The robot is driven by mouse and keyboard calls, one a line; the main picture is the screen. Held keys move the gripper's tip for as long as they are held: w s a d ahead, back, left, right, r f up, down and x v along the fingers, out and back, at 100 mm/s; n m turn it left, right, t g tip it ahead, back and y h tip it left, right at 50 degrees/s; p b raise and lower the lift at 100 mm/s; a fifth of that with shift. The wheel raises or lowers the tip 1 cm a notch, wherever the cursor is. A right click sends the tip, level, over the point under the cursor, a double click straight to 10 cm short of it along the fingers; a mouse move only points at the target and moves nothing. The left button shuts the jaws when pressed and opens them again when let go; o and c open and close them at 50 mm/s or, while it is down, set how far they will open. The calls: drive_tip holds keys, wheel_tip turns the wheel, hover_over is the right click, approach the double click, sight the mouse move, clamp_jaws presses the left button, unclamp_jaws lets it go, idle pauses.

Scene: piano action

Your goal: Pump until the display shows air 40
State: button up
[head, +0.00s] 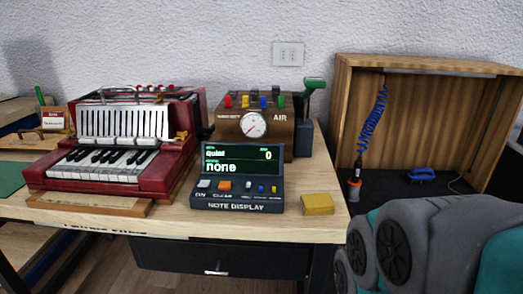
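The note display (237,206) stands near the table's front edge; its screen reads "quiet", "0" and "none". Behind it is a wooden box marked AIR (228,139), with a round white gauge (253,124) and several coloured knobs on top. A lever with a green handle (314,83) rises at the box's right side, above a dark block (303,140); I take it for the pump handle. My arm's grey and teal links fill the lower right corner. My gripper is not in view.
A red accordion-like keyboard instrument (110,150) sits left on the wooden table (180,222). A yellow block (318,204) lies right of the display. An open wooden crate (343,110) at the right holds a tool on a blue coiled cord (372,120) and a blue object (420,174).

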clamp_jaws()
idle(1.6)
